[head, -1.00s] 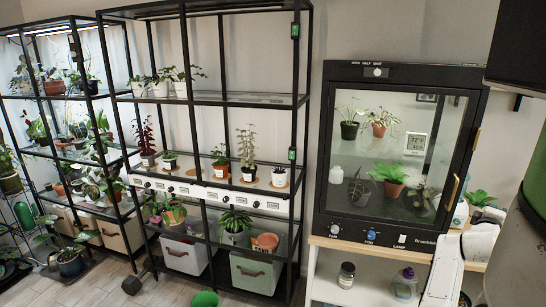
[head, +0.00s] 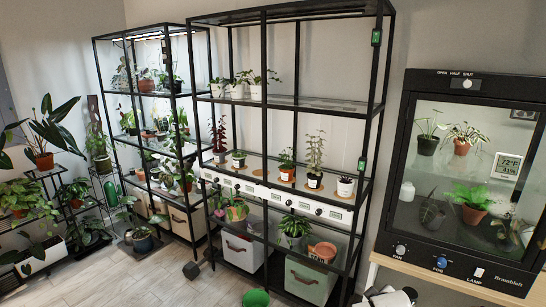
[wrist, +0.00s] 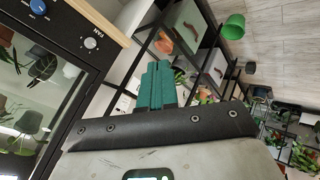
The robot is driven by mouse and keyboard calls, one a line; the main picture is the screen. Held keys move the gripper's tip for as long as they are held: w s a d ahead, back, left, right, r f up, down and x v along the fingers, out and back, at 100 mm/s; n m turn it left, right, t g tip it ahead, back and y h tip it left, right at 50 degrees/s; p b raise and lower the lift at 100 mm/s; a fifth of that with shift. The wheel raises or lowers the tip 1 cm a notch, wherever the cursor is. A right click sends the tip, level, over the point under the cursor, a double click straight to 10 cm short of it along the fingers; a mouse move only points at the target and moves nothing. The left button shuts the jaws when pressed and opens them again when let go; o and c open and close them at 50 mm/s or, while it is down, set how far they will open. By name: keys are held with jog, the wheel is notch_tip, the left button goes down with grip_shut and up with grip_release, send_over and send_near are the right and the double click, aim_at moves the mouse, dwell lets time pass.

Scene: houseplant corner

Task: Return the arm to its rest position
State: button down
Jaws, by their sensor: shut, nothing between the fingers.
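My gripper (wrist: 155,88) shows in the wrist view as two green fingers pressed together with nothing between them. It hangs in open air, with the wooden stand edge and the shelf rack behind it. In the head view only a small white and black piece of my arm shows at the bottom edge, right of centre; the fingers cannot be made out there. The glass cabinet (head: 393,215) stands to the right, its front panel (head: 470,170) shut over several potted plants. In the wrist view the cabinet's knob panel (wrist: 75,45) lies at the upper left.
A black shelf rack (head: 374,130) with several potted plants stands in the middle, and a second rack (head: 97,75) farther left. A green bucket (head: 256,298) is on the floor near the rack's foot. The tiled floor (head: 140,280) at the lower left is mostly clear.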

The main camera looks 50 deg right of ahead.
jog(key=w+a+f+n+y, duration=0.1)
jog(key=w+a+f+y, duration=0.1)
jog(key=a, duration=0.7)
jog(key=w+a+f+n+y, duration=0.1)
jog(key=w+a+f+y, duration=0.15)
jog(key=a, duration=0.65)
jog(key=s+a+g+y, duration=0.1)
jog(key=s+a+y, duration=0.1)
jog(key=a, duration=0.6)
jog(key=s+a+n+g+y, duration=0.1)
jog(key=s+a, duration=0.3)
jog(key=a, duration=0.5)
jog(key=shift+n+y, duration=0.3)
jog(key=shift+y, duration=0.05)
jog(key=shift+d, duration=0.1)
